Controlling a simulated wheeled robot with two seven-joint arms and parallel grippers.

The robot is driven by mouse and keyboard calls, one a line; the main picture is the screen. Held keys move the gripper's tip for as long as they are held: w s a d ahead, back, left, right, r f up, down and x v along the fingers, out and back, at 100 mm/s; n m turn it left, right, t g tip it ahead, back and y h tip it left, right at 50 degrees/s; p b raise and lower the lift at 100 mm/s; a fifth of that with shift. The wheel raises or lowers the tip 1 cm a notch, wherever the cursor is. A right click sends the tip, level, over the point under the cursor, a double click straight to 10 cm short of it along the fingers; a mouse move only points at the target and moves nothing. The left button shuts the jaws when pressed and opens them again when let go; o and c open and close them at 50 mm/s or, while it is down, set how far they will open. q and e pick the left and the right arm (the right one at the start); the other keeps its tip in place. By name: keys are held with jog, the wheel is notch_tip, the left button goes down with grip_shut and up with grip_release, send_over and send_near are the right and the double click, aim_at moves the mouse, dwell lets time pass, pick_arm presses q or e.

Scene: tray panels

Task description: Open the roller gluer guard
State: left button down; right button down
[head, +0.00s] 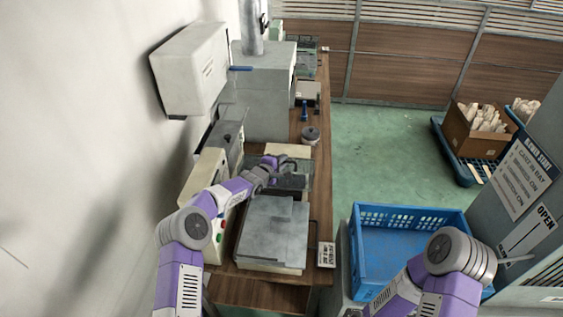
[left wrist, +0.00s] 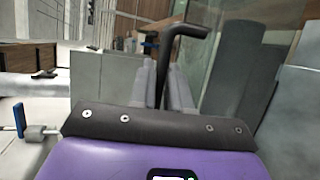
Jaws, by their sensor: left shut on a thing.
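The roller gluer (head: 290,184) is a low machine on the bench, just beyond the large grey flat-topped unit, and its dark upper part is partly hidden by my left arm. My left gripper (head: 286,166) is over its far part. In the left wrist view, a black bent handle (left wrist: 184,32) stands between the fingers of my left gripper (left wrist: 164,82), which are shut on its bar. A clear greenish panel (left wrist: 228,65), apparently the guard, stands right beside the handle. How far the guard is open I cannot tell. My right gripper is not visible.
A grey flat-topped unit (head: 272,230) with a side handle sits nearest on the wooden bench (head: 258,292). A round pot (head: 311,135) stands beyond the gluer. A white wall cabinet (head: 190,70) overhangs at left. A blue crate (head: 408,212) is right of the bench.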

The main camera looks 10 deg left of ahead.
pick_arm(q)
jog(key=shift+w+a+r, duration=0.1)
jog(key=shift+w+r, duration=0.2)
jog(key=shift+r, duration=0.2)
jog(key=shift+w+r+n+g, duration=0.3)
jog(key=shift+w+r+g, duration=0.05)
jog(key=shift+g, duration=0.25)
jog(key=shift+w+r+b, duration=0.45)
jog(key=shift+w+b, duration=0.05)
jog(key=shift+r, duration=0.1)
jog(key=c, duration=1.4)
grip_release()
jog(key=shift+c, duration=0.2)
